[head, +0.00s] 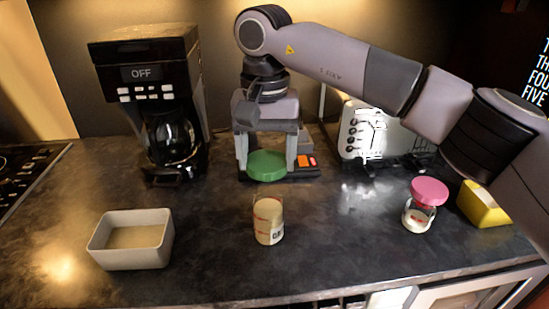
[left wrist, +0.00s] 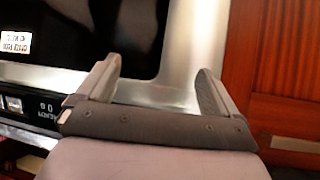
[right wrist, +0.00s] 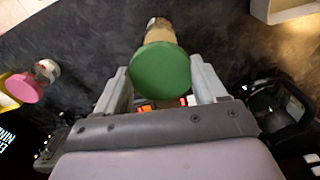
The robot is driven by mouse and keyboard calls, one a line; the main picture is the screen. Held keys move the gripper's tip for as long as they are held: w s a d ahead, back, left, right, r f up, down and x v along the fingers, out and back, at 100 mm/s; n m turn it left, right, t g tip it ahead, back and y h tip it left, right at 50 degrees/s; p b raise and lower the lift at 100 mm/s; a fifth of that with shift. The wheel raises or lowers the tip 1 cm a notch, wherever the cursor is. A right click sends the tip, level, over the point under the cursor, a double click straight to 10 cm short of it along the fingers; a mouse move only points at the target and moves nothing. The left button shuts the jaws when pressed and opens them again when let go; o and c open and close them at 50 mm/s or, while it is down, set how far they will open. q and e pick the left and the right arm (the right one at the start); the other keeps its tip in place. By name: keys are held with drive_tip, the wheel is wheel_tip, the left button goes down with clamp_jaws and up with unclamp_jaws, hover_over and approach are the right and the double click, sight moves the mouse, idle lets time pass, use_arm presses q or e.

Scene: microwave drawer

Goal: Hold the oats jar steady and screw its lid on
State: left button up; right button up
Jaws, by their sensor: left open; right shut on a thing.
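The oats jar (head: 268,222) stands upright and lidless on the dark counter, a glass jar with pale contents and red markings. My right gripper (head: 267,170) is shut on the round green lid (head: 266,163), held level behind the jar and apart from it. In the right wrist view the green lid (right wrist: 160,72) sits between the fingers, and the oats jar (right wrist: 160,30) shows partly behind it. My left gripper (left wrist: 160,78) is open and empty; it shows only in the left wrist view, by a metallic appliance edge, away from the jar.
A cream bin (head: 130,247) stands front left. A coffee maker (head: 150,75) is back left, a toaster (head: 365,135) back right. A pink-lidded jar (head: 416,215) and a yellow block (head: 483,205) stand at right. The counter around the oats jar is clear.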

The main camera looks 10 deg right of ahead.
sight(267, 162)
drive_tip(key=shift+f, duration=2)
use_arm(q)
drive_tip(key=shift+o, duration=0.5)
